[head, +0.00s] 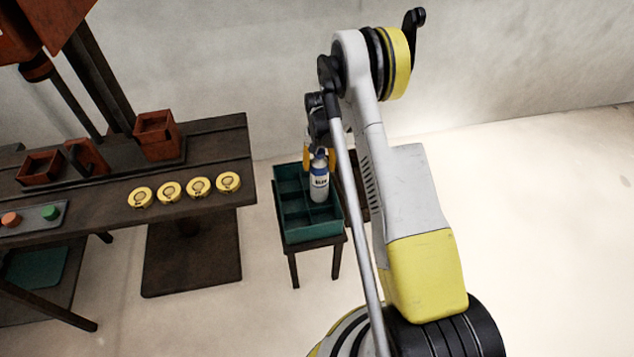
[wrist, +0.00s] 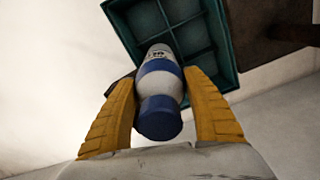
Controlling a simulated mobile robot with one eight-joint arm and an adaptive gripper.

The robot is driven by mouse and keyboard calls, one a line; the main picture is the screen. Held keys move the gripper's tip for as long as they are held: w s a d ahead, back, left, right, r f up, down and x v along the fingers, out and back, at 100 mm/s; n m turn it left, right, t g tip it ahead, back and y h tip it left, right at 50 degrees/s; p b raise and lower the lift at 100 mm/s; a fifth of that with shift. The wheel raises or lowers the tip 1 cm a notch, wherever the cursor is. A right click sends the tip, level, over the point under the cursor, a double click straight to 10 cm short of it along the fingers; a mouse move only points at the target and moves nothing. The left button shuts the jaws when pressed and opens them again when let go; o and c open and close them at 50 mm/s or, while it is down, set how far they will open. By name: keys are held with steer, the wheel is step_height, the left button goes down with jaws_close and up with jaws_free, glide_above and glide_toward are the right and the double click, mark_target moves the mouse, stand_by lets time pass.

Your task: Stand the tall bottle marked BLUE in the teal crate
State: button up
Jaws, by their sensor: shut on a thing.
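The tall bottle (head: 319,182) is white with a blue cap, a blue band and dark lettering that I read as BLUE in the head view. My gripper (wrist: 165,105) is shut on the bottle (wrist: 158,82), with a yellow finger on each side near its capped end. In the head view my gripper (head: 318,157) is partly hidden behind my arm. The teal crate (head: 314,236) is divided into compartments and stands on a small dark stand. The bottle appears upright over the crate; I cannot tell whether its base is inside a compartment. The crate also shows in the wrist view (wrist: 226,72).
A dark wooden table (head: 100,215) stands left of the crate, with several yellow discs (head: 199,186), red-brown boxes (head: 157,136) and a grey button panel (head: 30,219) on it. Bare pale floor (head: 550,220) lies to the right.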

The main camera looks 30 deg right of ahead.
step_height(320, 180, down, 5)
steer(key=shift+r+b, duration=0.15)
steer(key=shift+b, duration=0.75)
steer(key=shift+r, duration=0.15)
steer(key=o, duration=1.4)
